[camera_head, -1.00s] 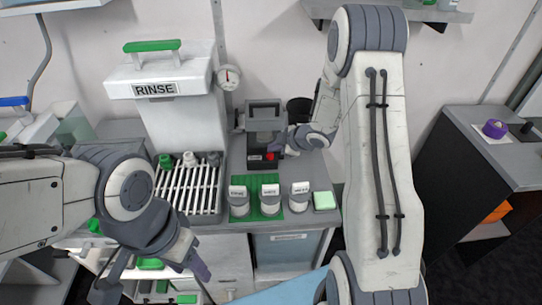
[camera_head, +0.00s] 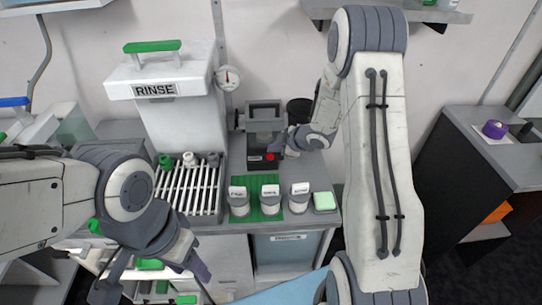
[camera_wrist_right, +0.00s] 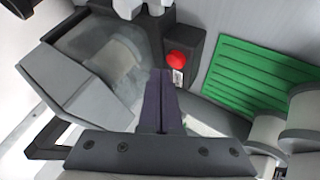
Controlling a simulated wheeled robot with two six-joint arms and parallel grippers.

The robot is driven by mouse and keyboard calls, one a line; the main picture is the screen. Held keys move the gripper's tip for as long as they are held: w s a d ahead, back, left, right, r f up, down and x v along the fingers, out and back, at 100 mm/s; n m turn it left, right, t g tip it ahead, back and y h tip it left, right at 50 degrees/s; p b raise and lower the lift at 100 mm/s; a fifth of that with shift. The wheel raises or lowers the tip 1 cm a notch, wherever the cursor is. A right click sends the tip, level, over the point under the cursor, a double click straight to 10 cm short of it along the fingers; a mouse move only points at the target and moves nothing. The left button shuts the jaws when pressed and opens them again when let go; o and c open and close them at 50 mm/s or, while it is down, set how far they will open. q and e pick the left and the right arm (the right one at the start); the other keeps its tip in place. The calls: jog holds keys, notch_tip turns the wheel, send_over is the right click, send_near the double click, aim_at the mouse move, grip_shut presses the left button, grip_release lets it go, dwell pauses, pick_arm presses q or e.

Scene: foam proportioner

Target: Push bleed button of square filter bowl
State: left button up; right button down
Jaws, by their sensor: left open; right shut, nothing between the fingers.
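The square filter bowl (camera_head: 263,113) is a grey and black unit on the counter beside the rinse tank. A red bleed button (camera_head: 270,157) sits low on its front. In the right wrist view the red button (camera_wrist_right: 177,59) is on a dark block, just beyond and right of my fingertips. My right gripper (camera_head: 284,143) is shut and empty, at the right side of the unit. Its dark fingers also show in the right wrist view (camera_wrist_right: 160,76); a small gap seems to separate them from the button. My left gripper (camera_head: 152,282) is open and empty, low in front of the counter.
Several grey-topped jars stand on and beside a green ribbed mat (camera_head: 257,211) in front of the unit. A white slatted rack (camera_head: 186,190) lies left of it, below the RINSE tank (camera_head: 178,105). A gauge (camera_head: 229,77) is on the wall. A dark cup (camera_head: 299,110) stands behind.

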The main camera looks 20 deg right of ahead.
aim_at(274, 157)
dwell(0.6)
jog(key=shift+f+b, duration=0.3)
jog(key=shift+f, duration=0.15)
jog(key=shift+f+b, duration=0.35)
jog(key=shift+f, duration=0.05)
dwell(0.5)
dwell(0.3)
jog(key=shift+r+p, duration=0.85)
jog(key=shift+r, duration=0.1)
notch_tip(274, 157, up, 5)
jog(key=p, duration=0.4)
jog(key=shift+p, duration=0.35)
